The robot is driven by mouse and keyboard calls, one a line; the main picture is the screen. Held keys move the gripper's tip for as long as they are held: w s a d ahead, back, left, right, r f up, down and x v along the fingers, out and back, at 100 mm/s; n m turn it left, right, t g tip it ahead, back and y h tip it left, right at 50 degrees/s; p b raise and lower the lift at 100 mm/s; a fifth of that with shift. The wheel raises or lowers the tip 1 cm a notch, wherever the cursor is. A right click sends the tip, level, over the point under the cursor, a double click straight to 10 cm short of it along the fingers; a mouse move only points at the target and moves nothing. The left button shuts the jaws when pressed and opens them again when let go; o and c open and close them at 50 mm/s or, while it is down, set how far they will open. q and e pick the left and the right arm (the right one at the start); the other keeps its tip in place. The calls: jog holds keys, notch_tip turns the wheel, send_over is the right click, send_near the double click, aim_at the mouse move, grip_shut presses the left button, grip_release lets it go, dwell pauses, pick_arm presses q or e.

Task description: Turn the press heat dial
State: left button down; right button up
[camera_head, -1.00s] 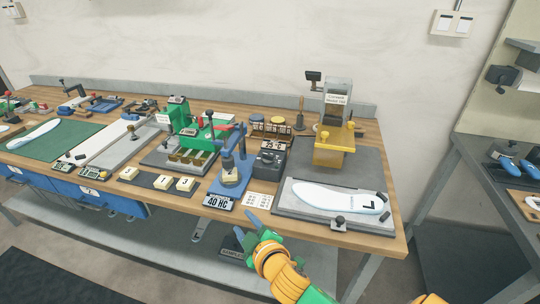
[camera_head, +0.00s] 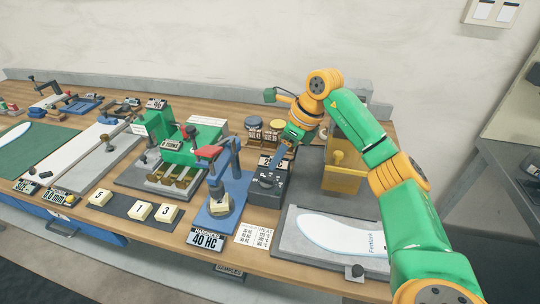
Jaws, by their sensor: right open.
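A dark grey control box (camera_head: 266,193) stands on the bench just right of the blue hardness tester. A round dark knob (camera_head: 266,181), which looks like the heat dial, sits on its top. A small display (camera_head: 268,161) behind it is partly covered by my gripper. My left gripper is not in view.
A blue hardness tester (camera_head: 226,190) stands close on the left. Green press (camera_head: 165,150) is farther left.

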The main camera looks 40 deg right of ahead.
aim_at(267, 177)
jog(key=a+f, duration=0.1)
jog(key=f, duration=0.1)
jog(key=a+f+p, duration=0.1)
jog(key=a, duration=0.1)
jog(key=shift+s+f, duration=0.15)
jog(key=shift+f, duration=0.25)
jog(key=shift+w+d+f, duration=0.2)
jog(key=shift+w+f, duration=0.25)
jog(key=shift+f, duration=0.3)
jog(key=shift+w+d+f, duration=0.15)
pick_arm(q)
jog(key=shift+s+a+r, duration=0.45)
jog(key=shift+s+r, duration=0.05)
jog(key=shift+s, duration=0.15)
pick_arm(e)
grip_shut()
